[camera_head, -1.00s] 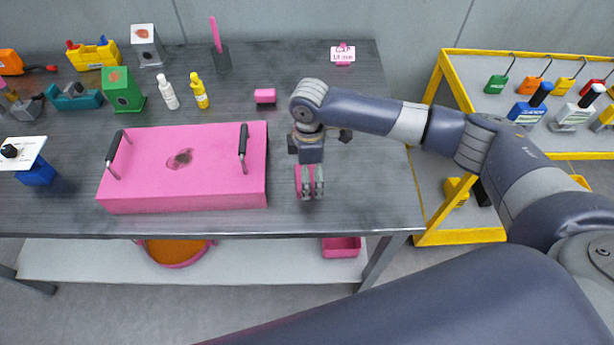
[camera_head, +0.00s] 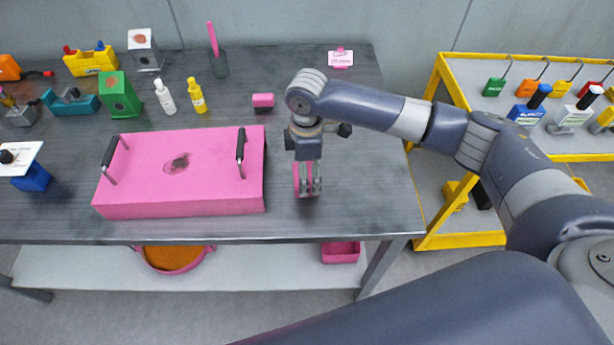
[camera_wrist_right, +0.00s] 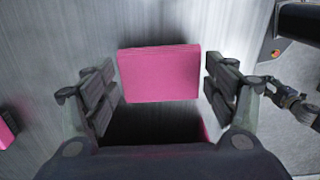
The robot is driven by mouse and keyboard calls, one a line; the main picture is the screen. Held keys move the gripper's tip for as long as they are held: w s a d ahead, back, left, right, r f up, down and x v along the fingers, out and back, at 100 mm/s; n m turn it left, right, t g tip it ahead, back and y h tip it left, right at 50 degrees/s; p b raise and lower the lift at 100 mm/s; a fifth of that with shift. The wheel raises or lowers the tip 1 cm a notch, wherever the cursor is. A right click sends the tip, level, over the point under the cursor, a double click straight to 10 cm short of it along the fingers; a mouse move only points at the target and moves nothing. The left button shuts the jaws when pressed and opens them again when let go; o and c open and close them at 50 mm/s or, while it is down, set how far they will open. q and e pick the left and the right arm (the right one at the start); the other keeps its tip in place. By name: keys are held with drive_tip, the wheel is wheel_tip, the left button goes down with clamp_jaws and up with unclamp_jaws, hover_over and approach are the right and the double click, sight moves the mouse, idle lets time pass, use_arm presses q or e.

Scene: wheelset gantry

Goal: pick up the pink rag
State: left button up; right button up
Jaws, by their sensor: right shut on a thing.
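The pink rag (camera_wrist_right: 160,75) looks like a flat-faced pink block. In the right wrist view it sits between the fingers of my right gripper (camera_wrist_right: 161,88), which is shut on it. In the head view my right gripper (camera_head: 307,188) points down over the table's front part, right of the pink box. Only a strip of the rag (camera_head: 297,177) shows there, beside the fingers. I cannot tell whether the rag touches the tabletop. My left gripper is not in view.
A large pink box (camera_head: 185,190) with two dark handles stands left of my right gripper. A small pink-and-dark block (camera_head: 263,102) lies behind it. Bottles and coloured fixtures fill the back left. Tabletop right of the gripper is clear. A yellow-framed rack (camera_head: 430,215) stands at the right.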

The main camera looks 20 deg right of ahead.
drive_tip(key=s, duration=0.5)
drive_tip(key=s+r+b, duration=0.1)
drive_tip(key=s, duration=0.3)
drive_tip(key=s+r+b, duration=0.1)
drive_tip(key=s, duration=0.4)
drive_tip(key=shift+s+d+r, duration=0.1)
drive_tip(key=shift+s+d, duration=0.25)
drive_tip(key=shift+d, duration=0.05)
drive_tip(key=shift+s+r, duration=0.1)
drive_tip(key=shift+s, duration=0.6)
